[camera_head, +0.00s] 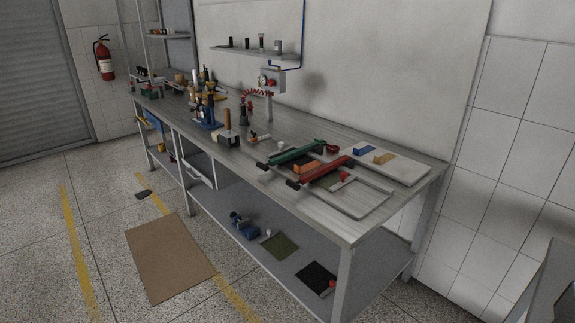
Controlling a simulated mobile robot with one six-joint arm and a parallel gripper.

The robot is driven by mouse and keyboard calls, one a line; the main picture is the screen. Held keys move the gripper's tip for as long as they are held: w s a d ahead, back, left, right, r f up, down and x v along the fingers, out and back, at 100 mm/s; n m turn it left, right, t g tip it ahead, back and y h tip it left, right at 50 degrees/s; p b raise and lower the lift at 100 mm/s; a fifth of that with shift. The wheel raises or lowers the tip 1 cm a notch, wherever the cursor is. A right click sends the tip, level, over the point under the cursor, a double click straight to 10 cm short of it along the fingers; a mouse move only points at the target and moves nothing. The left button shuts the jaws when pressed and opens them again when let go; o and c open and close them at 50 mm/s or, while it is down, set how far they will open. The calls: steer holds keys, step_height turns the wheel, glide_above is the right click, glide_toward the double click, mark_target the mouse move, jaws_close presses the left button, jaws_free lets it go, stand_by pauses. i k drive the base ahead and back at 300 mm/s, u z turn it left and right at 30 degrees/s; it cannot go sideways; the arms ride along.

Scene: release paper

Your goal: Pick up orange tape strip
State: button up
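An orange patch (308,167) shows on the workbench, between a green bar (295,153) and a red bar (326,170). It is small and partly hidden by the bars, so I cannot tell for sure that it is the orange tape strip. A yellow-tan piece (384,158) and a blue piece (364,150) lie on a pale board (408,170) to its right. My gripper is not in view.
The workbench (345,226) has a bare front right corner. Tools and bottles crowd its left half. A lower shelf (300,296) holds mats and small items. A brown mat (168,257) lies on the floor in front. A fire extinguisher (104,58) hangs at the back left.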

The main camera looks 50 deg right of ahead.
mark_target(305, 168)
steer(key=u, duration=0.1)
steer(key=i, duration=0.85)
steer(key=u, duration=0.05)
